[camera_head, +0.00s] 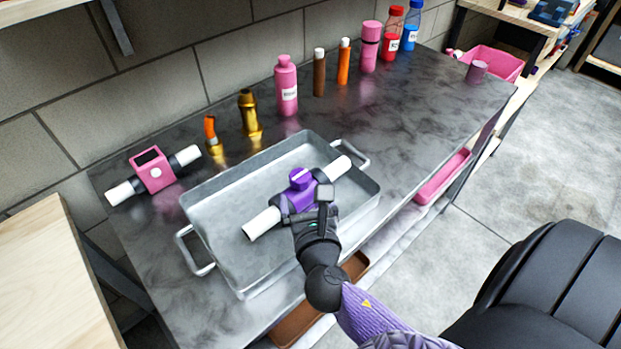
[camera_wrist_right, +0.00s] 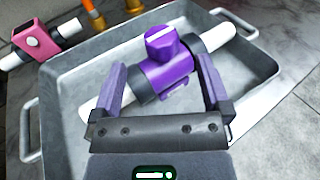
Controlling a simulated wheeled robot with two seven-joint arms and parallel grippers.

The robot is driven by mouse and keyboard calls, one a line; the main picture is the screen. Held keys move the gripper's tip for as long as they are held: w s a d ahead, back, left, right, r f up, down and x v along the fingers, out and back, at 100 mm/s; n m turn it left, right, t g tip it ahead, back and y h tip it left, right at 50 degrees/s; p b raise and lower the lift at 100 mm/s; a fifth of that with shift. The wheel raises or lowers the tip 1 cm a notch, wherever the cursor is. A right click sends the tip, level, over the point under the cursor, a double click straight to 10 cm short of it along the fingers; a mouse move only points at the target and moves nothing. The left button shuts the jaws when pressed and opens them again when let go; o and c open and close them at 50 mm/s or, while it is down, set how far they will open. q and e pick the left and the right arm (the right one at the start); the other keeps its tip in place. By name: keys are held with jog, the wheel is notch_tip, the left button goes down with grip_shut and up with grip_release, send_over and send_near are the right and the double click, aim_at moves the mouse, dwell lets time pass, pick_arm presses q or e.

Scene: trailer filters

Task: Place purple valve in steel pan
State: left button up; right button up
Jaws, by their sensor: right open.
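The purple valve (camera_head: 301,192) has a purple knob and white pipe ends. It lies slanted inside the grey steel pan (camera_head: 217,196), which stands on the metal table. In the right wrist view the valve (camera_wrist_right: 167,68) lies ahead of the fingers, within the pan (camera_wrist_right: 62,112). My right gripper (camera_head: 304,205) is over the pan beside the valve. Its fingers (camera_wrist_right: 160,85) are spread apart, one on each side of the valve's body. I cannot tell whether they touch it. My left gripper is not in view.
A pink valve (camera_head: 154,172) lies left of the pan. Several bottles and tubes, including a pink bottle (camera_head: 286,86), stand along the back. The table's right part is clear.

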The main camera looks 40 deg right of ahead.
jog(key=v, duration=0.4)
jog(key=shift+s+a, duration=0.2)
jog(key=shift+s, duration=0.15)
